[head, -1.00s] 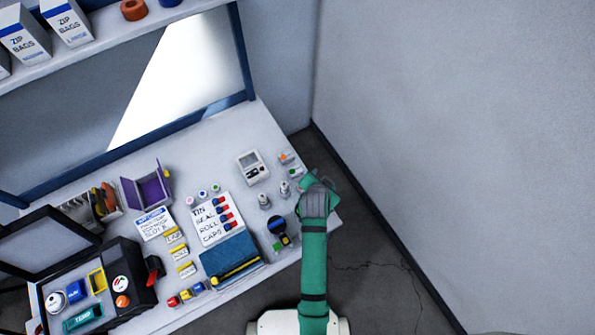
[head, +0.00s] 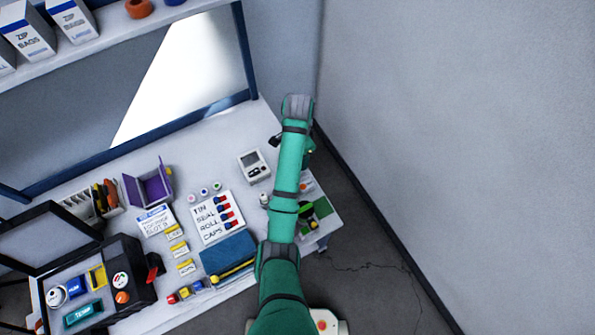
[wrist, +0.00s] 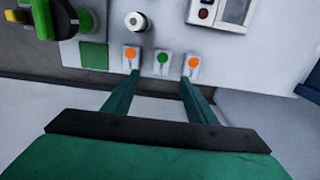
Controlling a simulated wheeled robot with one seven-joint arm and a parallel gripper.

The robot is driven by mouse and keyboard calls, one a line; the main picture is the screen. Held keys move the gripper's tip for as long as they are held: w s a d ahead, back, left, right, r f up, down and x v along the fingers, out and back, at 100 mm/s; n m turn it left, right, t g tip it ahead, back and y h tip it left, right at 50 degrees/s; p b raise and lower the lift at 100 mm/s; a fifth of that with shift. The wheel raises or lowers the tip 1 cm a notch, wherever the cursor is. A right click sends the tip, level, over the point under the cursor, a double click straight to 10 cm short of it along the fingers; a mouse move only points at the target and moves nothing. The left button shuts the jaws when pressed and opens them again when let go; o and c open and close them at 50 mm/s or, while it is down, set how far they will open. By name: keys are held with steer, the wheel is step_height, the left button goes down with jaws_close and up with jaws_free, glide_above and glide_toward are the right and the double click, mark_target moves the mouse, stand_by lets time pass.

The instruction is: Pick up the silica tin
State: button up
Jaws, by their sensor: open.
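No label that I can read says silica, so I cannot tell which item is the silica tin. In the wrist view a small white round container with a dark centre (wrist: 137,21) stands upright at the top. Below it are pale pieces with an orange dot (wrist: 131,58), a green dot (wrist: 162,62) and another orange dot (wrist: 192,66). My gripper (wrist: 160,88) is open and empty, its two green fingers apart, fingertips near the two orange-dotted pieces. In the head view my arm hides the gripper and part of the table's right end.
A grey instrument (head: 253,166) stands left of my arm. A green and black object (wrist: 55,18) stands by a green square (wrist: 93,55). A card reading TIN SEAL ROLL CAPS (head: 216,217) and a blue case (head: 228,256) lie further left. A wall rises right.

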step_height(320, 180, down, 3)
steer(key=shift+s+r, duration=0.1)
steer(key=shift+r, duration=0.1)
step_height(320, 180, down, 2)
steer(key=shift+w+a+f, duration=0.1)
steer(key=shift+a+f, duration=0.05)
steer(key=shift+f, duration=1.4)
steer(key=shift+w+a+f, duration=0.1)
steer(key=shift+f, duration=1.45)
steer(key=shift+c, duration=0.4)
steer(key=c, duration=1)
